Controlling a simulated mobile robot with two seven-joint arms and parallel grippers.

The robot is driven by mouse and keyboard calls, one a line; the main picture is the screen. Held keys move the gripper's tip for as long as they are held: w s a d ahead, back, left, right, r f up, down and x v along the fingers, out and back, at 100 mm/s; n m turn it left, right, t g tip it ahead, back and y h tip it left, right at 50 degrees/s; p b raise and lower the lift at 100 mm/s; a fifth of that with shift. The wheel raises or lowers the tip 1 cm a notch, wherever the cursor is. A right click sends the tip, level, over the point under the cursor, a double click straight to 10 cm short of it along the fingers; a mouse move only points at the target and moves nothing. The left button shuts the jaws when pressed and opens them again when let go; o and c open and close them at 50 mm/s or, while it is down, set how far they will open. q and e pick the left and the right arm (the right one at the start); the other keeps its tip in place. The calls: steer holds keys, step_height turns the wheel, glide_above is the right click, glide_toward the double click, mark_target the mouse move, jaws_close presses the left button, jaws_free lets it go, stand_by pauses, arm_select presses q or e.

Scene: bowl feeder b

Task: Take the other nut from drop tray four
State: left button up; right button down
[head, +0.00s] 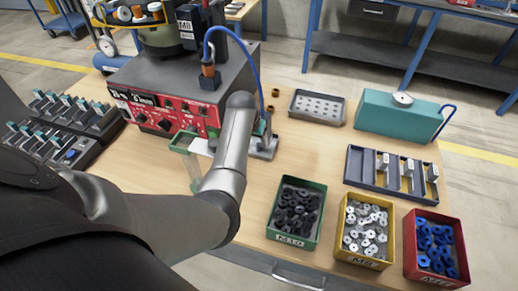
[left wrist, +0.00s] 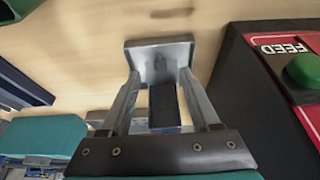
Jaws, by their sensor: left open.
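My left gripper (head: 265,138) is open beside the front right corner of the feeder, low over the table. In the left wrist view its two grey fingers (left wrist: 160,75) stand apart and reach to a small grey metal tray or plate (left wrist: 158,52). This grey piece also shows under the gripper in the head view (head: 264,154). I cannot read a number on it. A dark shape shows between the fingers; I make out no nut there. My right gripper is out of view.
The feeder's red panel (head: 160,115) stands close by. Green, yellow and red bins (head: 296,240) (head: 366,262) (head: 436,278) line the front edge. A slotted tray (head: 365,178), a perforated tray (head: 317,107) and a teal box (head: 385,116) stand right. Bare wood lies between.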

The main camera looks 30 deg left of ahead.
mark_target(258, 148)
arm_select(q)
steer(key=shift+w+f, duration=0.2)
steer(key=shift+f, duration=0.25)
steer(key=shift+b+x, duration=1.45)
steer(key=shift+x, duration=1.05)
steer(key=shift+a, duration=0.1)
steer(key=shift+c, duration=0.3)
jaws_close()
